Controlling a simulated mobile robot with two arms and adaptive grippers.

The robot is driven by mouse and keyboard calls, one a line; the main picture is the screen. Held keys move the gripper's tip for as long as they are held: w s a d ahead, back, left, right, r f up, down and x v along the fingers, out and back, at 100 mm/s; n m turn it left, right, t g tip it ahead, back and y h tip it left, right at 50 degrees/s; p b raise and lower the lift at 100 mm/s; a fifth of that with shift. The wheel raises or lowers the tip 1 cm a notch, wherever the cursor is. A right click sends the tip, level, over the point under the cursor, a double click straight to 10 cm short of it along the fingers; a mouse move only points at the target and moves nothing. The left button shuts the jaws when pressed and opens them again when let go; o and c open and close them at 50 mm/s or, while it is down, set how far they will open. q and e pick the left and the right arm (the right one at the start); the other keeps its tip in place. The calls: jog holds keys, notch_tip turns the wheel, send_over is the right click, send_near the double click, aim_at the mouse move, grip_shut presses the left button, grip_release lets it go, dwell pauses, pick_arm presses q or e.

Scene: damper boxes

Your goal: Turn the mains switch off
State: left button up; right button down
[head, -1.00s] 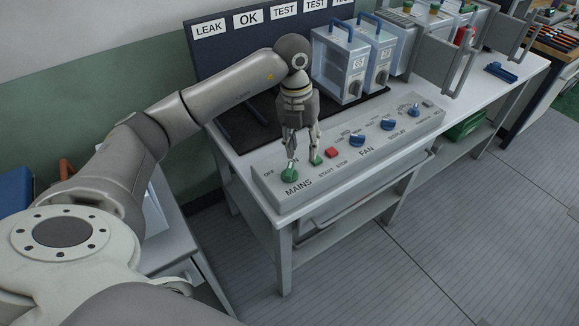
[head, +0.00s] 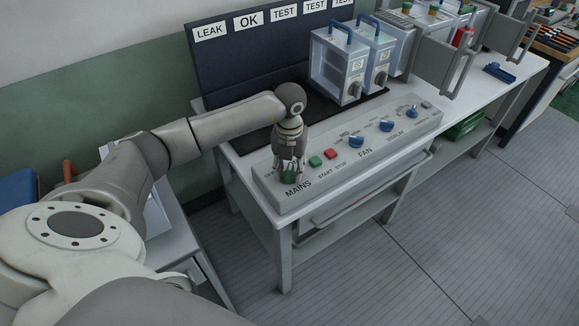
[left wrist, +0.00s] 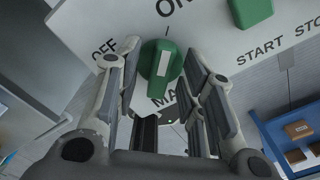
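The green mains switch knob (head: 290,177) is at the left end of the grey control panel (head: 375,152), above the word MAINS. In the left wrist view the knob (left wrist: 161,66) carries a white bar, roughly in line with the tick towards ON; OFF is printed to its left. My left gripper (head: 289,170) points down over the knob. In the wrist view its fingers (left wrist: 160,68) stand on either side of the knob, open, with narrow gaps seeming to show beside it. My right gripper is not in view.
The green START button (head: 316,161) and red STOP button (head: 331,153) sit just right of the knob, followed by blue knobs (head: 356,141). Two clear-fronted boxes with blue handles (head: 337,65) stand behind the panel. The grey floor in front is clear.

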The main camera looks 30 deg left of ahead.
pick_arm(q)
jog(key=shift+c, duration=0.3)
grip_shut()
